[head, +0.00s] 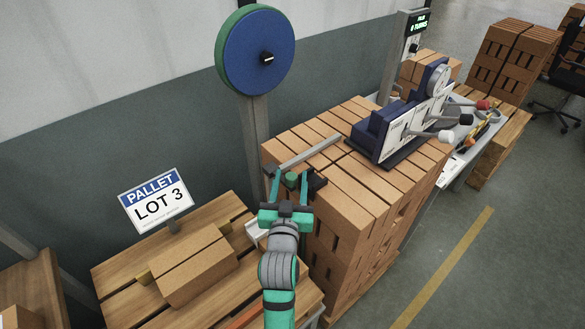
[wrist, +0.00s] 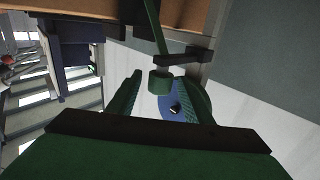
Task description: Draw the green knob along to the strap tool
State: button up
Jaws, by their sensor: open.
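The green knob (head: 291,180) is a small upright cylinder near the left end of a grey rail (head: 310,152) on the brick stack. In the wrist view the knob (wrist: 160,82) shows between my fingers, with a green strip running up behind it. My gripper (head: 292,184) is open, its dark fingers on either side of the knob; I cannot tell whether they touch it. In the wrist view the gripper (wrist: 162,85) shows a gap beside the knob. The blue machine with levers, apparently the strap tool (head: 375,135), stands on the stack to the right.
A blue reel with green rim (head: 245,55) hangs on a post at the wall. The brick stack (head: 345,215) lies right of my arm.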

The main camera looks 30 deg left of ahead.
jog(key=shift+x, duration=2.3)
grip_shut()
jog(key=shift+w+a, duration=0.1)
